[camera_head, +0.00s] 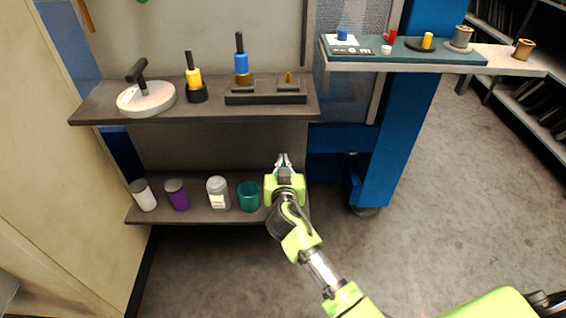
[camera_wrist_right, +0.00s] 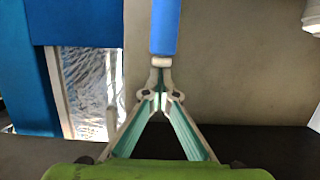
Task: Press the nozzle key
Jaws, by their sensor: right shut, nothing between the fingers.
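A dark key strip (camera_head: 352,50) with several small pale marks lies on the teal board at the upper right, in front of a small white and blue piece (camera_head: 343,38). The marks are too small for me to tell which is the nozzle key. My right gripper (camera_head: 283,157) is shut and empty, in front of the lower shelf, below and left of the strip and well apart from it. In the right wrist view its fingertips (camera_wrist_right: 160,62) meet just below a blue upright bar (camera_wrist_right: 165,26), which I cannot identify. My left gripper is not in view.
The teal board (camera_head: 405,62) also carries a red piece, a yellow piece and spools. The dark upper shelf (camera_head: 215,107) holds a white round stand, two upright handled tools and a dark block. Jars and a teal cup (camera_head: 249,196) stand on the lower shelf. A blue post (camera_head: 395,150) stands at right.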

